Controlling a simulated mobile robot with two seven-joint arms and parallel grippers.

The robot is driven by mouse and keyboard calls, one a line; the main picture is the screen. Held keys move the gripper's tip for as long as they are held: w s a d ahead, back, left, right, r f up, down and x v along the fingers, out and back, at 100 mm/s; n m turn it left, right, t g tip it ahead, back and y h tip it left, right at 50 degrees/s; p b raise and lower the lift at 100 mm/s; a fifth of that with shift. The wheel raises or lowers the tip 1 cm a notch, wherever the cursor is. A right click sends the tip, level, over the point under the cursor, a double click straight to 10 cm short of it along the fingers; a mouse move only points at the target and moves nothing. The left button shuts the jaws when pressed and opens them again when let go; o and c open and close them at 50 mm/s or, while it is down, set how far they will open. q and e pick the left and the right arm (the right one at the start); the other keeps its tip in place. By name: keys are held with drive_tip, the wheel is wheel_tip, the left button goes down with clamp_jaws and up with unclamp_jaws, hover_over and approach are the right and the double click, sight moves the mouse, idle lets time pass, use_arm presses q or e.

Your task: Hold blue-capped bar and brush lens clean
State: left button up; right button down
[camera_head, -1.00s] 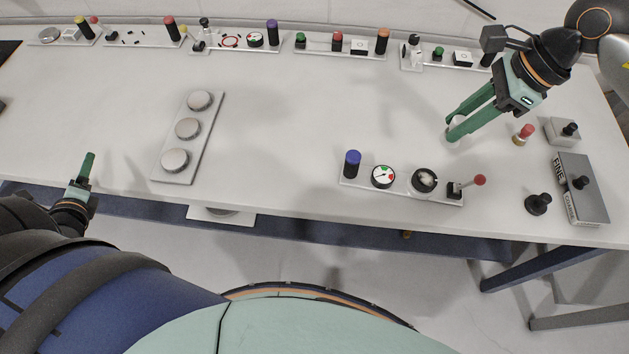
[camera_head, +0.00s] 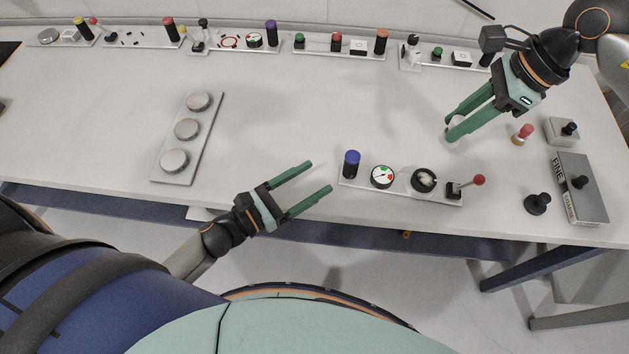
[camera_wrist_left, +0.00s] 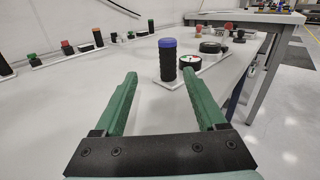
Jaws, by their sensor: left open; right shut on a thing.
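The blue-capped bar (camera_head: 400,191) is a pale strip lying near the table's front edge. It carries a black post with a blue cap (camera_head: 352,163), a white dial, a black-ringed round part with a cloudy pale centre (camera_head: 424,180), which looks like the lens, and a red-ball lever. My left gripper (camera_head: 321,176) is open and empty, just left of the bar's blue-capped end. In the left wrist view the blue-capped post (camera_wrist_left: 168,60) stands ahead, beyond the fingertips. My right gripper (camera_head: 453,126) is shut on a small pale thing (camera_head: 457,121), mostly hidden by the fingers, behind the bar.
A plate with three round metal discs (camera_head: 168,178) lies to the left. A red-topped piece (camera_head: 523,134), a black knob (camera_head: 537,203) and a grey box (camera_head: 584,190) are at the right. Several fixture strips line the back edge. The table's middle is clear.

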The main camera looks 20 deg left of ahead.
sight(360, 168)
use_arm(q)
drive_tip(key=shift+d, duration=0.55)
drive_tip(key=shift+w+d+m, duration=0.15)
drive_tip(key=shift+d+m, duration=0.15)
drive_tip(key=x, duration=1.1)
drive_tip(key=shift+d, duration=0.25)
clamp_jaws()
idle(1.1)
